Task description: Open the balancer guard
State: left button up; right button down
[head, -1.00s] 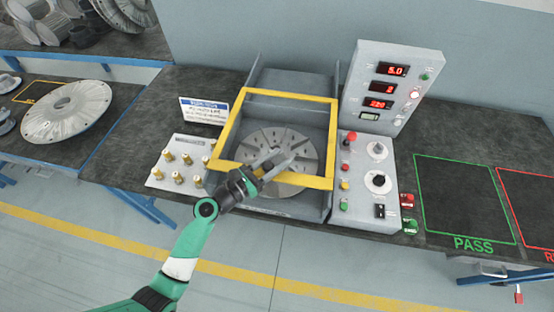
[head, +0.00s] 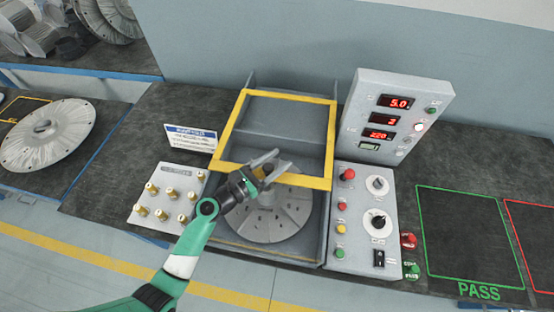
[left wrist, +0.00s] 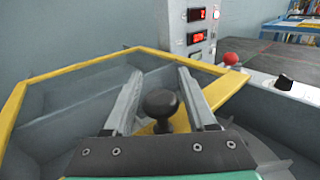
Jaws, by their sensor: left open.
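The balancer guard (head: 225,125) is a yellow frame with a see-through panel over the grey balancer housing. Its front bar (head: 305,181) stands raised above the round slotted plate (head: 285,215), much of which shows below the bar. In the left wrist view a dark round knob (left wrist: 160,103) stands on the yellow bar (left wrist: 222,92). My left gripper (head: 275,163) is at the front bar. In the left wrist view its open fingers (left wrist: 158,88) stand on either side of the knob; I cannot tell whether they touch it. My right gripper is not in view.
The control box (head: 358,240) with buttons and dials stands right of the housing, with a display panel (head: 400,85) behind. A plate of brass fittings (head: 150,222) and a small sign (head: 190,140) are to the left. The green PASS square (head: 468,240) is empty.

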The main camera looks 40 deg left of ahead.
pick_arm(q)
jog(key=shift+o, duration=0.8)
jog(key=s+a+p, duration=0.1)
jog(key=s, duration=1)
jog(key=shift+s+a, duration=0.15)
jog(key=shift+s, duration=0.15)
